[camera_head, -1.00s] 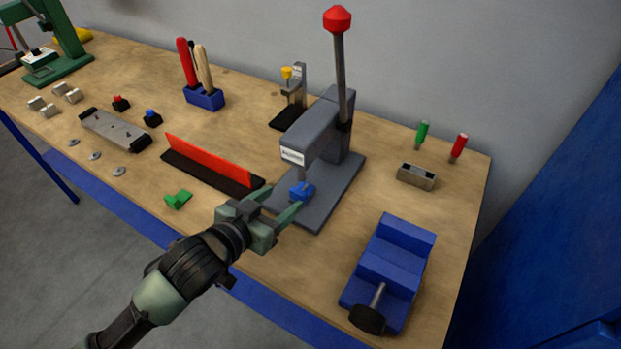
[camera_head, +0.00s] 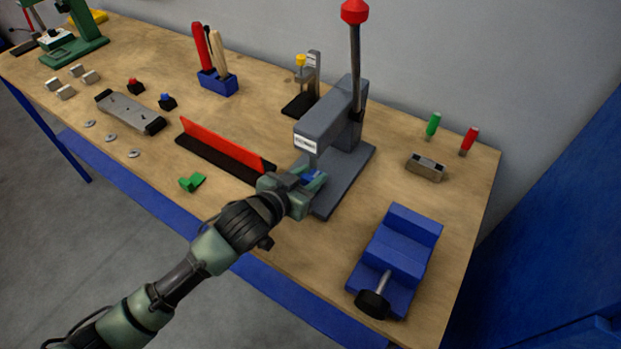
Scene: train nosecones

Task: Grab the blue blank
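The blue blank (camera_head: 311,176) lies on the base of the grey arbor press (camera_head: 345,184), below the press ram. My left gripper (camera_head: 311,175) reaches in from the lower left, with its fingers around the blank. The fingers hide much of the blank, and I cannot tell whether they touch it. My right gripper is not in view.
A blue vise (camera_head: 400,246) stands at the front right. A red and black brake (camera_head: 222,150) and a green part (camera_head: 192,182) lie left of the press. A grey block (camera_head: 425,168) sits to the right. Bare table lies between press and vise.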

